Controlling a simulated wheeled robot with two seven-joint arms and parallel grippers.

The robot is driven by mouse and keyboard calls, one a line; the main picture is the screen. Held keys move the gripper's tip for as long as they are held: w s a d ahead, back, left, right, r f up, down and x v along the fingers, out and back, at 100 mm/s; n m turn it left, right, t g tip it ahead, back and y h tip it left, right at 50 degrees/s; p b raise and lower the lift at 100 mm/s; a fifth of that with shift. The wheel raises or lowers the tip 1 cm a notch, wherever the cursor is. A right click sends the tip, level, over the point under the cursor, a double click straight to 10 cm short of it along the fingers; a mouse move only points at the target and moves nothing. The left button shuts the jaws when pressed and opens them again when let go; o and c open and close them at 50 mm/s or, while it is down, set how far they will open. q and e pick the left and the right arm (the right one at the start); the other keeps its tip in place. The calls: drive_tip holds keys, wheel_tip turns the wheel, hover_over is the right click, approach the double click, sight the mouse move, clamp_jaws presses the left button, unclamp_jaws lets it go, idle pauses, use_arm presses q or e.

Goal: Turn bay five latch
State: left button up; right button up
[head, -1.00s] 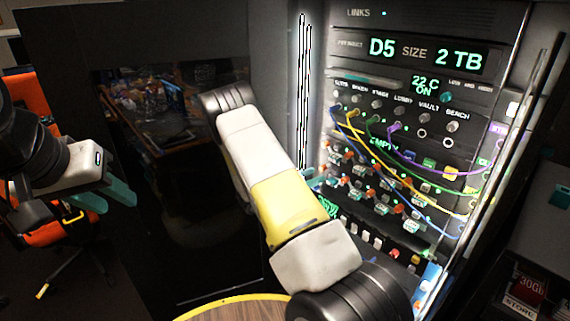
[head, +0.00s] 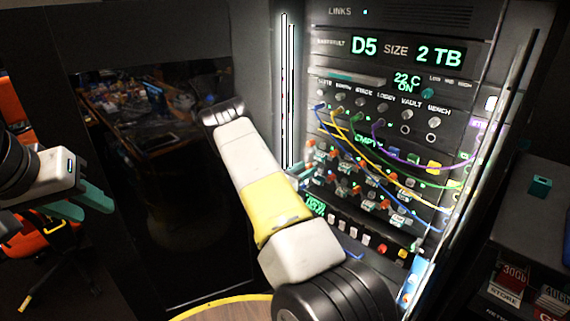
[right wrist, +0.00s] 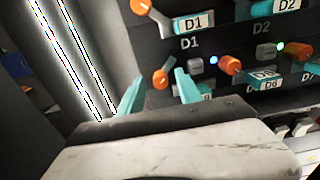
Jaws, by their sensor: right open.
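The server panel (head: 462,100) stands at the right in the head view, its display (head: 410,50) reading D5, size 2 TB. In the right wrist view my right gripper (right wrist: 158,88) is open, its teal fingertips either side of an orange latch (right wrist: 160,79). I cannot tell whether they touch it. This latch is at the left end of the row below the bay marked D1 (right wrist: 191,24). The teal handle (right wrist: 207,92) beside it is mostly hidden and its label unreadable. My left gripper (head: 98,211) is open and empty at the far left, away from the panel.
More orange latches (right wrist: 229,64) and the D6 handle (right wrist: 264,76) lie to the right. Coloured cables (head: 400,165) hang across the panel. A bright light strip (head: 287,95) runs along its left side. A shelf with boxes (head: 508,282) stands at the right.

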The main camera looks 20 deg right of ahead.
clamp_jaws()
drive_tip(key=shift+m, duration=0.3)
drive_tip(key=m, duration=0.3)
drive_tip(key=shift+m, duration=0.3)
drive_tip(key=m, duration=0.4)
drive_tip(key=shift+m, duration=0.3)
drive_tip(key=m, duration=0.4)
drive_tip(key=shift+s+f+m, duration=0.1)
drive_tip(key=shift+m, duration=2.4)
